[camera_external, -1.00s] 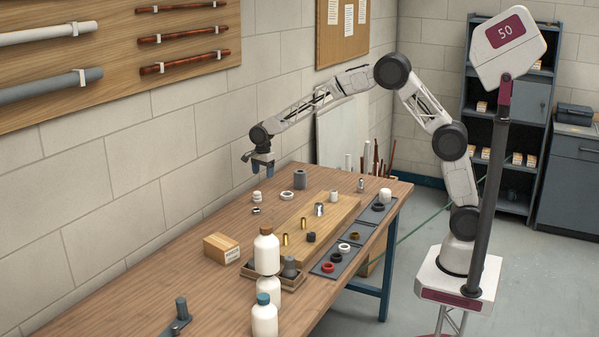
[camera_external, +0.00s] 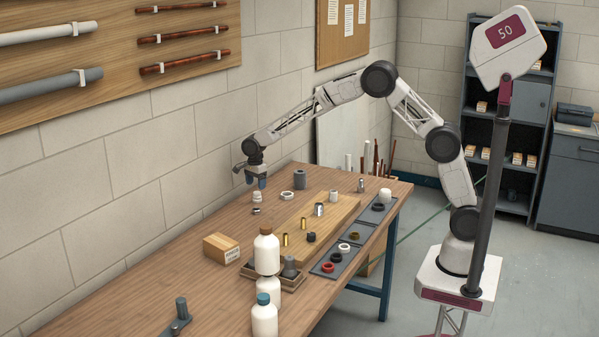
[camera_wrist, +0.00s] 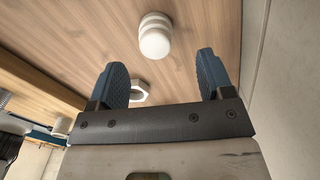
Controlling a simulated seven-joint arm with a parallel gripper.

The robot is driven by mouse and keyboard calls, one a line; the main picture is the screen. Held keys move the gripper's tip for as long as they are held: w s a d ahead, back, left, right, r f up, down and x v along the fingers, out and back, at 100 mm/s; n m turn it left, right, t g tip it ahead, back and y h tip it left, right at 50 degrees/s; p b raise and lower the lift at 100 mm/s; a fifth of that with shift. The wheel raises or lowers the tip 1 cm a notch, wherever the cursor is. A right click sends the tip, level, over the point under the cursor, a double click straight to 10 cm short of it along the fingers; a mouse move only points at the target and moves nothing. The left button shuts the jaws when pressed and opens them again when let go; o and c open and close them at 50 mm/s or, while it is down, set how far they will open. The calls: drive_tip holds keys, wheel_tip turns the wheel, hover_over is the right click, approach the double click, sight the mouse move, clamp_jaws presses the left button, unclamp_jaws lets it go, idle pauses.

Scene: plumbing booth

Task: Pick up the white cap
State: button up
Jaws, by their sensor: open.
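A small white stepped cap (camera_external: 257,197) stands on the wooden table near the wall. In the wrist view the white cap (camera_wrist: 155,38) is at top centre, beyond my fingertips and roughly in line with the gap. My gripper (camera_external: 256,184) is above the table, just above and behind the cap, pointing down. Its blue fingers are apart with nothing held between them, as the wrist view of my gripper (camera_wrist: 162,65) shows. Another rounded white piece (camera_external: 385,196) stands at the far right end of the table.
A white ring-like piece (camera_external: 287,195) and grey cylinder (camera_external: 300,179) stand right of the gripper. A wooden board (camera_external: 318,236) holds small fittings. White bottles (camera_external: 266,252) and a cardboard box (camera_external: 221,248) are nearer the camera. The wall runs close along the table's left side.

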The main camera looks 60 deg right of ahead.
sight(257, 192)
drive_tip(key=shift+f, duration=0.35)
drive_tip(key=shift+f, duration=0.15)
drive_tip(key=shift+s+a+f, duration=0.1)
drive_tip(key=shift+s+f, duration=0.05)
drive_tip(key=shift+f, duration=1.1)
drive_tip(key=shift+s+f, duration=0.1)
drive_tip(key=shift+f, duration=1.1)
drive_tip(key=shift+c, duration=0.5)
drive_tip(key=c, duration=0.9)
